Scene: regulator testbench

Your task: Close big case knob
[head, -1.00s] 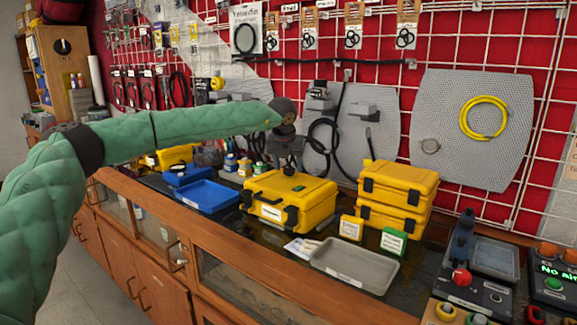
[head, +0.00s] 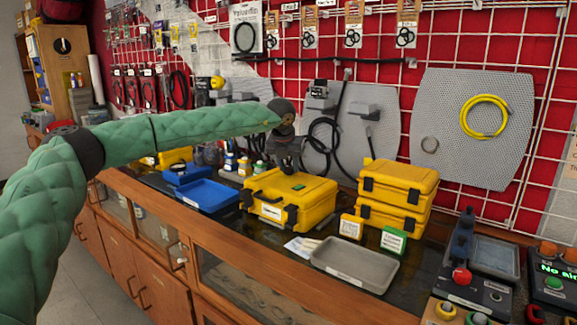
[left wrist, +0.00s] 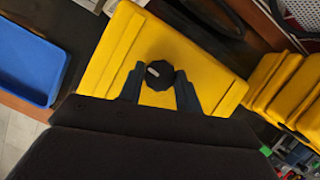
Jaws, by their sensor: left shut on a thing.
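The big yellow case (head: 312,207) lies closed on the dark bench top, with black latches on its front. My left gripper (head: 289,169) comes down onto its top from above, at the end of my green-sleeved arm. In the left wrist view, a black many-sided knob (left wrist: 159,75) with a small pale mark stands on the yellow lid. The fingers of my left gripper (left wrist: 159,84) are shut on it, one at each side. In the head view the knob is too small and covered to make out. My right gripper is out of view.
A blue tray (head: 207,196) is left of the case. The red grid wall (head: 440,60) is behind.

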